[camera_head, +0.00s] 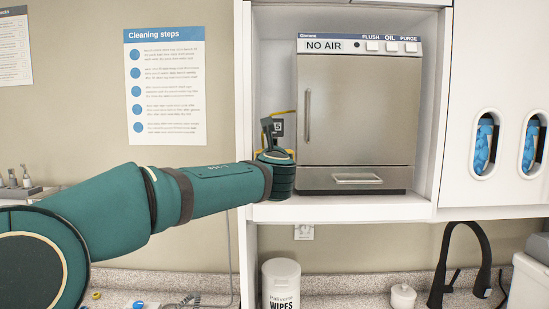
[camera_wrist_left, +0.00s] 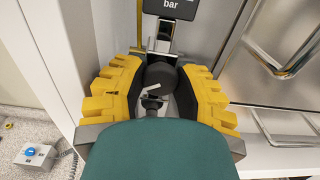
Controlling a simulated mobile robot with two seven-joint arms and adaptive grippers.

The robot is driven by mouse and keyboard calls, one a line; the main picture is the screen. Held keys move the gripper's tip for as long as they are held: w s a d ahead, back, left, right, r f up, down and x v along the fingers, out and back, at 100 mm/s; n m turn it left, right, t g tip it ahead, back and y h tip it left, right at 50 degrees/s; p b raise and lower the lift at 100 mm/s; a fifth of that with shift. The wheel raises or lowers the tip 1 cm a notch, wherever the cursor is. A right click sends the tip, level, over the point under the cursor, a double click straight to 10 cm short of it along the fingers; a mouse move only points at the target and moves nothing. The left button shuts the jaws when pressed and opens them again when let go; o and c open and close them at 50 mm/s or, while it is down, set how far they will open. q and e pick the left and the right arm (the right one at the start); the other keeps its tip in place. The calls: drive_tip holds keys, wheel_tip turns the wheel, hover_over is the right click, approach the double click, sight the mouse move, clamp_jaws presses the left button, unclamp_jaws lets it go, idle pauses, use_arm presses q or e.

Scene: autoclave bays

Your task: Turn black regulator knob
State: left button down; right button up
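The black regulator knob (camera_wrist_left: 160,75) sits below a small dark display marked "bar" (camera_wrist_left: 172,8) in the left wrist view. My left gripper (camera_wrist_left: 160,72) has its yellow fingers on either side of the knob, spread apart. Narrow gaps seem to remain beside the knob; contact is not clear. In the head view my left gripper (camera_head: 274,132) is at the narrow space left of the steel autoclave (camera_head: 357,110), with my wrist hiding the knob. The display (camera_head: 278,127) there shows a "5". My right gripper is in neither view.
The white cabinet side wall (camera_wrist_left: 55,60) stands close left of my gripper, and the autoclave's door handle (camera_wrist_left: 275,50) close right. The shelf edge (camera_head: 340,212) runs below my wrist. A wipes tub (camera_head: 281,285) and black faucet (camera_head: 465,260) stand lower down.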

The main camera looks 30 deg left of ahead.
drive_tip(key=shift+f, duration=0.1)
use_arm(q)
drive_tip(key=shift+f+n+b, duration=0.15)
drive_tip(key=shift+n+b, duration=0.75)
drive_tip(key=shift+b, duration=0.25)
drive_tip(key=n+b, duration=0.4)
drive_tip(key=n, duration=0.1)
drive_tip(key=shift+d+b, duration=0.1)
drive_tip(key=shift+b, duration=0.3)
drive_tip(key=n+b, duration=0.4)
drive_tip(key=n, duration=0.2)
drive_tip(key=shift+n+b, duration=0.3)
drive_tip(key=n+b, duration=0.1)
drive_tip(key=n, duration=0.2)
drive_tip(key=shift+b, duration=0.35)
drive_tip(key=shift+n+b, duration=0.3)
drive_tip(key=shift+n, duration=0.2)
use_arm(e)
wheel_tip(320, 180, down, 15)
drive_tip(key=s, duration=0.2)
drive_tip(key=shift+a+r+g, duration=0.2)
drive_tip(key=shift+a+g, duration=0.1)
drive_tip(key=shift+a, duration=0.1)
use_arm(q)
drive_tip(key=shift+r, duration=0.2)
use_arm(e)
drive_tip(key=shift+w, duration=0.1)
